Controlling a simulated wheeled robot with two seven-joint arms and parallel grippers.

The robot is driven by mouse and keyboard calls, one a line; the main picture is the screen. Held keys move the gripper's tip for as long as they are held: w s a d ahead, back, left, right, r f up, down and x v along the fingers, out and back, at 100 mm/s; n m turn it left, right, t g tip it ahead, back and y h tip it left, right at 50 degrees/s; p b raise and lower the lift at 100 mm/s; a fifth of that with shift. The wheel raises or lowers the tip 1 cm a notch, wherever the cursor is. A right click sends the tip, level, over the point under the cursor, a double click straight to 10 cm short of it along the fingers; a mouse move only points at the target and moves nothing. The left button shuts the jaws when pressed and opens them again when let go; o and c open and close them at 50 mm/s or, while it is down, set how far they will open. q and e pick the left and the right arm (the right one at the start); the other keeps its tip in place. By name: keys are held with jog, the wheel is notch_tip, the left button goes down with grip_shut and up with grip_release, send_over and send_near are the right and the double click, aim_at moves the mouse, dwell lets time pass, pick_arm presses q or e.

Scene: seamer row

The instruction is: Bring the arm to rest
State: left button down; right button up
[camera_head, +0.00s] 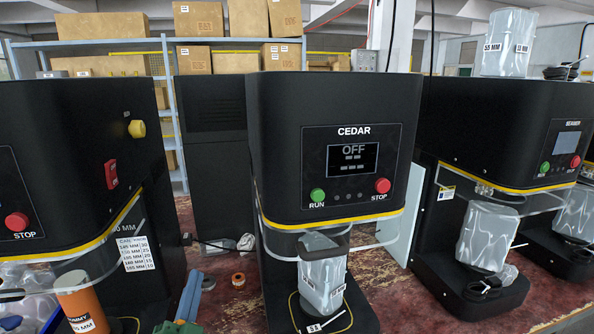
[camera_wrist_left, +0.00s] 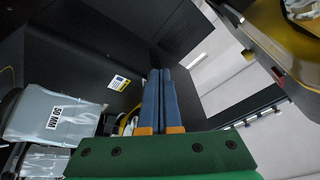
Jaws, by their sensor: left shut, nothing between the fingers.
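My left gripper (camera_head: 191,284) shows low in the head view, left of centre, with its green body at the bottom edge. Its blue fingers point up and away, in the gap between the left machine and the CEDAR machine (camera_head: 335,120). In the left wrist view the two blue fingers (camera_wrist_left: 162,98) lie side by side, shut with nothing between them. My right gripper is in neither view. The CEDAR screen reads OFF, and a clear bagged can (camera_head: 322,280) stands on its lower plate.
A black machine (camera_head: 75,150) is close on the left, with an orange can (camera_head: 80,303) at its base. Another machine (camera_head: 500,140) on the right holds a bagged can (camera_head: 487,237). An orange roll (camera_head: 238,280) lies on the worn red surface. Shelves with cardboard boxes stand behind.

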pick_arm(q)
jog(key=s+d+f+n+g+h, duration=0.1)
jog(key=s+f+n+g, duration=0.1)
jog(key=s+f+g, duration=0.45)
jog(key=s+d+f+n+g+h, duration=0.1)
jog(key=s+d+f+g, duration=0.2)
jog(key=f, duration=0.7)
jog(key=s+a+f+n+g, duration=0.15)
jog(key=s+f+g, duration=0.25)
jog(key=s, duration=0.5)
jog(key=s+f+n+g, duration=0.3)
jog(key=s+g, duration=0.1)
jog(key=s, duration=0.5)
notch_tip(320, 180, down, 18)
jog(key=s+g, duration=0.2)
jog(key=s+a+f+m, duration=0.1)
jog(key=s+a+f, duration=0.1)
jog(key=s+f, duration=0.7)
jog(key=s, duration=0.2)
jog(key=shift+s+g+y, duration=0.35)
jog(key=shift+s+y, duration=0.05)
